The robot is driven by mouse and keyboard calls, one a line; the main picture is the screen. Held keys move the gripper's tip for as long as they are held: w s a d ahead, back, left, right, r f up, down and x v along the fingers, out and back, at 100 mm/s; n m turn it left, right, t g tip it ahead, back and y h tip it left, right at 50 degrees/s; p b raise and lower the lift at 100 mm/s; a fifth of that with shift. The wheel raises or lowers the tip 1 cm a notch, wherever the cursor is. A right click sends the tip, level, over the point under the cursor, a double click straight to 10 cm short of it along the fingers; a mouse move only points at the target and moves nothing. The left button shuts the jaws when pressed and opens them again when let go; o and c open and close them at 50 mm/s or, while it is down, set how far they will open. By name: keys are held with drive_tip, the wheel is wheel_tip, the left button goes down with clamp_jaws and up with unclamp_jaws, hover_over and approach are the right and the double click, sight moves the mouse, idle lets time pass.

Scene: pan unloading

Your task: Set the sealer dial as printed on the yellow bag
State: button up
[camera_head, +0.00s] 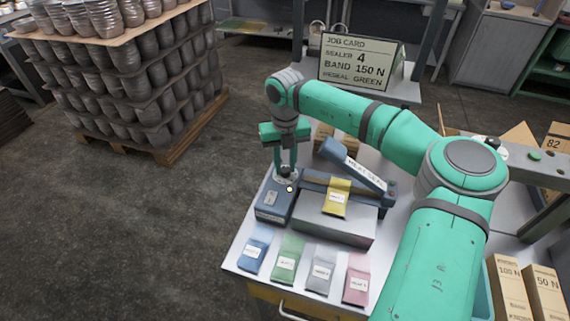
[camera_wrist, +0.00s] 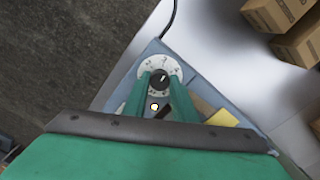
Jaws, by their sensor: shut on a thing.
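My gripper (camera_head: 285,166) points down onto the sealer's blue control box (camera_head: 270,210). It is shut on the black dial knob (camera_wrist: 159,80), which sits in the middle of a white dial plate (camera_wrist: 172,67) with dark marks. The marks are too small to read surely. A lit spot (camera_wrist: 155,106) shows beside the knob. The heat sealer (camera_head: 346,165) has its labelled arm raised. The yellow bag (camera_head: 336,197) lies on the sealer's grey bed (camera_head: 330,222), with a white label too small to read. A yellow corner (camera_wrist: 222,118) shows in the wrist view.
A job card (camera_head: 359,63) behind reads sealer 4, band 150 N, reseal green. Blue (camera_head: 254,248), green (camera_head: 288,258), grey (camera_head: 321,270) and pink (camera_head: 357,280) bags lie along the table's front. Cartons (camera_head: 512,285) stand at right. A loaded pallet (camera_head: 185,138) stands left.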

sight(286, 168)
drive_tip(key=m, duration=0.6)
drive_tip(key=shift+d, duration=0.2)
drive_tip(key=shift+m, duration=0.4)
drive_tip(key=o, duration=1)
drive_tip(key=shift+a, duration=0.1)
drive_tip(key=shift+o, duration=0.2)
drive_tip(key=shift+r, duration=0.15)
wheel_tip(286, 168, up, 11)
drive_tip(key=shift+f, duration=0.2)
